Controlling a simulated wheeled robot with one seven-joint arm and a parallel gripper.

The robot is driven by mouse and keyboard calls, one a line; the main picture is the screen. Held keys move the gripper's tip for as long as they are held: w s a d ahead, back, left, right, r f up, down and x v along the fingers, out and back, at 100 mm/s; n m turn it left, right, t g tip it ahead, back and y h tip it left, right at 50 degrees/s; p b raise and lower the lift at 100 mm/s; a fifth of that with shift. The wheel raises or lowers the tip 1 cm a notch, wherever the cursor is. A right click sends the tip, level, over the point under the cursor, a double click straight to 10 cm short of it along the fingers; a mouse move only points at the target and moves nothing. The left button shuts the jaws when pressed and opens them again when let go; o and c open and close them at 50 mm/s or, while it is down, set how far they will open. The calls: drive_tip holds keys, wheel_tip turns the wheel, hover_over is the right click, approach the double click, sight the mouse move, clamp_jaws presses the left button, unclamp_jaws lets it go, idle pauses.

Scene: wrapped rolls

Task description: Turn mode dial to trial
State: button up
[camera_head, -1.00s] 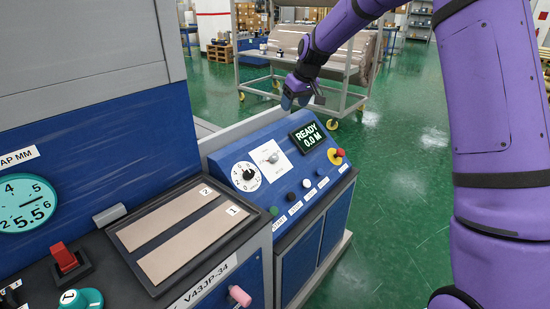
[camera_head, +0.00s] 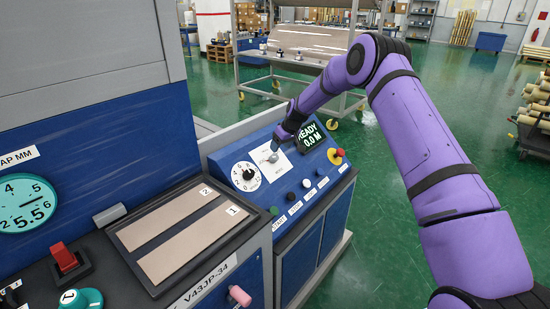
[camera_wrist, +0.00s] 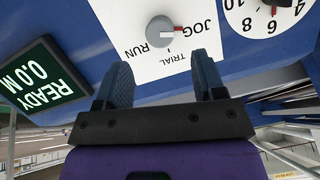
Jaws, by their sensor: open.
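The mode dial (camera_head: 273,158) is a small grey knob on a white plate on the sloped blue control panel. In the wrist view the dial (camera_wrist: 162,30) shows upside down, with the labels JOG, TRIAL and RUN around it. Its red pointer mark faces the right of the picture, toward JOG. My gripper (camera_head: 281,138) is just above and behind the dial in the head view. In the wrist view my gripper (camera_wrist: 160,75) is open and empty, its two fingers apart below the dial in the picture. I see no contact with the dial.
A READY 0.0 M display (camera_head: 308,136) is close beside my gripper. A numbered white dial (camera_head: 246,176), a red-and-yellow stop button (camera_head: 336,156) and several small buttons share the panel.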

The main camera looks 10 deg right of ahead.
sight(275, 156)
drive_tip(key=x, duration=0.7)
drive_tip(key=shift+f, duration=0.1)
drive_tip(key=c, duration=0.9)
